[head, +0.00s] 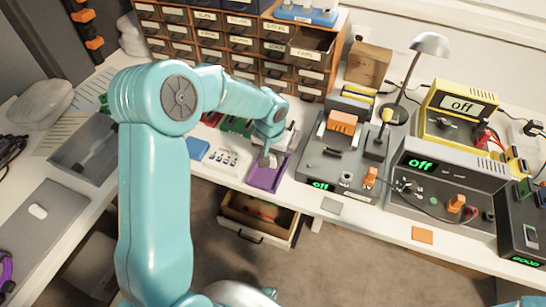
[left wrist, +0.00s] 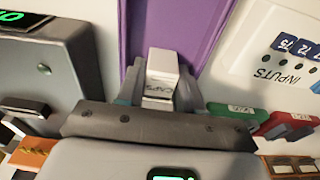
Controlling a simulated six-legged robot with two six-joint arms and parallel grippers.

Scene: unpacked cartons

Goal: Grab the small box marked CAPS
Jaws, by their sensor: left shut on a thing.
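The small white box marked CAPS (left wrist: 162,68) stands between the fingers of my left gripper (left wrist: 160,88) in the left wrist view. The fingers touch it on both sides, and its label faces the camera. In the head view my left gripper (head: 265,160) is over the purple tray (head: 262,182). There the box is mostly hidden by the gripper. The purple tray (left wrist: 215,18) also shows behind the box in the left wrist view. I cannot tell whether the box rests on it. My right gripper is not in view.
A cabinet of small drawers (head: 240,43) stands behind, with one drawer (head: 309,50) pulled out. Grey instruments (head: 340,160) and a lamp (head: 430,44) stand to the right. A board marked INPUTS (head: 220,157) lies left of the tray. An open drawer (head: 258,232) sticks out below the bench.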

